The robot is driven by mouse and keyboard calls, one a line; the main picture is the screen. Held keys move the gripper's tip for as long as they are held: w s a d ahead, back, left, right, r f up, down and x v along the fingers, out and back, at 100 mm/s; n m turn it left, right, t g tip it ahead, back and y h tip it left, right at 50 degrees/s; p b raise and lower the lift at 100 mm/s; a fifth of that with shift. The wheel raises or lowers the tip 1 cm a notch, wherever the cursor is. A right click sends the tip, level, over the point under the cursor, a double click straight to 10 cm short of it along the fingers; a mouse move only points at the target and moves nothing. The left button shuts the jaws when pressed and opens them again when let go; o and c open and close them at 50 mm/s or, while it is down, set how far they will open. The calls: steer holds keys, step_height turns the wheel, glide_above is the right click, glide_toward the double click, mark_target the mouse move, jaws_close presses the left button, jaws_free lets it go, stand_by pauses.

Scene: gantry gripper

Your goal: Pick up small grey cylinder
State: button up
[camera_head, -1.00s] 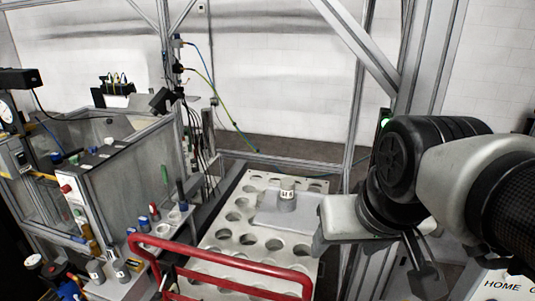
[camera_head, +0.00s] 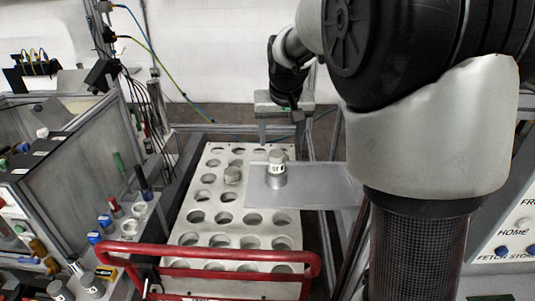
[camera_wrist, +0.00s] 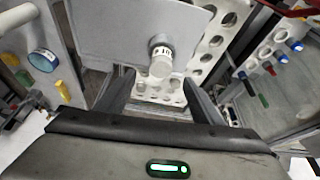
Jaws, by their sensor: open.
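A small grey cylinder (camera_head: 276,172) with a pale cap and a dark-marked label stands upright on a flat grey plate (camera_head: 325,187). In the wrist view the cylinder (camera_wrist: 161,60) shows ahead of my fingertips, roughly between their lines. My gripper (camera_head: 281,143) is open and empty, behind the cylinder in the head view, with its fingers pointing down. In the wrist view both dark fingers of my gripper (camera_wrist: 158,78) are spread apart. They do not appear to touch the cylinder; the exact gap is unclear.
A red rail (camera_head: 215,255) crosses the front. Small coloured parts (camera_head: 104,222) and a glass-sided machine (camera_head: 75,170) stand left.

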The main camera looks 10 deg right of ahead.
mark_target(277, 155)
steer(key=x, duration=1.1)
steer(key=shift+w+a+f, duration=0.1)
steer(key=shift+w+f, duration=0.05)
steer(key=shift+f, duration=0.2)
steer(key=shift+r, duration=0.1)
steer(key=c, duration=1.5)
